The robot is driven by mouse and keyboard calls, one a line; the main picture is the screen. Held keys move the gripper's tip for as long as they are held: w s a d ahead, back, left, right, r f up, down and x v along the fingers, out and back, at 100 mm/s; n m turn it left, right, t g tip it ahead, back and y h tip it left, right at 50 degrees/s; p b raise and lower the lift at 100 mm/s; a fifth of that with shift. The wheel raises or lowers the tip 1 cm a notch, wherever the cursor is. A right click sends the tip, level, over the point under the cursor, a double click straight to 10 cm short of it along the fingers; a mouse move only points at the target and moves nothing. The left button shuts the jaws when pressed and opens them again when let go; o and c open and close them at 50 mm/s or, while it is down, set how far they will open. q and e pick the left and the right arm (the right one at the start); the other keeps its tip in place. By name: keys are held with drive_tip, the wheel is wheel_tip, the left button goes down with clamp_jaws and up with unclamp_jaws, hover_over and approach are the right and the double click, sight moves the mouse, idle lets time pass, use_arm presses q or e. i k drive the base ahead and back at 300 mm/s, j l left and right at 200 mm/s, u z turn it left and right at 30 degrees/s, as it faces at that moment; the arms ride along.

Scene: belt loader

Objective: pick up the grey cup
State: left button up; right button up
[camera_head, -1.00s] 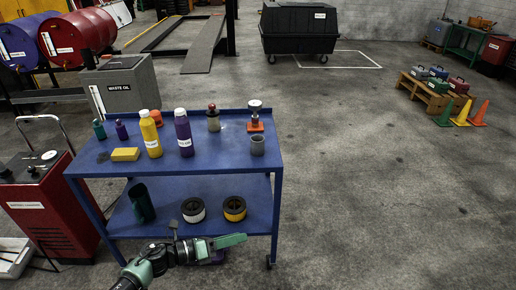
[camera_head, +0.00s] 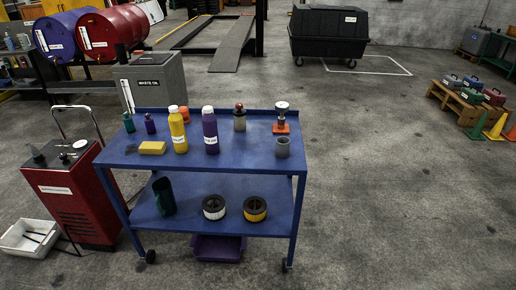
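The small grey cup (camera_head: 282,147) stands upright on the top shelf of the blue cart (camera_head: 232,162), near its right front corner. It is just in front of an orange-based item with a round top (camera_head: 281,118). Nothing touches the cup that I can see. Neither of my grippers shows in the head view.
The top shelf also holds a yellow bottle (camera_head: 178,132), a purple bottle (camera_head: 210,133), a yellow sponge (camera_head: 152,148) and a red-topped item (camera_head: 240,118). A red machine (camera_head: 75,203) stands left of the cart. The floor right of the cart is clear.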

sight(282, 147)
drive_tip(key=i+l+u, duration=0.45)
drive_tip(key=l, duration=0.15)
drive_tip(key=l+u, duration=0.25)
drive_tip(key=i+l+u, duration=0.2)
drive_tip(key=l, duration=0.25)
drive_tip(key=k+j, duration=0.05)
drive_tip(key=k, duration=0.05)
